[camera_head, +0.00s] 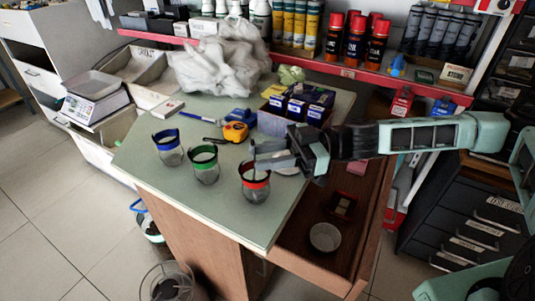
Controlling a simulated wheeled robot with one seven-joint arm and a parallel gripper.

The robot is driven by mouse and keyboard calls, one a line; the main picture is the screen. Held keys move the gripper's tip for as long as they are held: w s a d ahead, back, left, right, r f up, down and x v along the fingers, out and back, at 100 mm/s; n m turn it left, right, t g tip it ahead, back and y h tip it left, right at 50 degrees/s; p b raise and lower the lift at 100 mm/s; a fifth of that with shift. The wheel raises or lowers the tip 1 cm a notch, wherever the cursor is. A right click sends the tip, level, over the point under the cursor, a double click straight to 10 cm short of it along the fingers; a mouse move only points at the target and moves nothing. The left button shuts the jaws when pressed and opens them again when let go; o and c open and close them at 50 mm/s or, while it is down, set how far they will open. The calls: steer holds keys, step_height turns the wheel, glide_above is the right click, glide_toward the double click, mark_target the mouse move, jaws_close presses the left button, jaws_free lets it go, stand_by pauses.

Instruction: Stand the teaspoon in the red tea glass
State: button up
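The red-rimmed tea glass (256,191) stands upright near the front right edge of the green-topped counter. A thin dark upright shape, seemingly the teaspoon (253,176), runs from my fingertips down to the mouth of this glass. How far it reaches inside is not clear. My gripper (258,157) comes in from the right, just above the red rim, with its fingertips at the thin shape. The finger gap is too small to read, so I cannot tell whether they grip it. A green-rimmed glass (205,168) and a blue-rimmed glass (170,154) stand to the left.
A yellow tape measure (235,132) and boxes with blue fronts (293,108) lie behind the glasses. A pale dish (287,170) is partly hidden by my gripper. An open drawer (308,260) holds a round bowl (325,237). The counter's front left is clear.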

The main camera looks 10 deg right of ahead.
steer(key=shift+d, duration=0.15)
steer(key=w+d, duration=0.2)
steer(key=d, duration=1.5)
steer(key=shift+w+f, duration=0.1)
stand_by(0.4)
steer(key=s+a+f+m+g+h, duration=0.2)
steer(key=s+a+f+m+h, duration=0.15)
steer(key=s+h, duration=0.4)
steer(key=s+a+f+m+g+h, duration=0.2)
steer(key=s+a+f+h, duration=0.25)
steer(key=s+h, duration=0.35)
steer(key=s+a+r+m+t+h+p, duration=0.1)
steer(key=s+r+m+t+p, duration=0.1)
steer(key=r+p, duration=0.5)
steer(key=s+r+m+t+p, duration=0.2)
steer(key=r+m+t+p, duration=0.2)
steer(key=r, duration=1.4)
steer(key=p, duration=0.3)
steer(key=shift+s+a+h+p, duration=0.35)
steer(key=shift+a, duration=0.05)
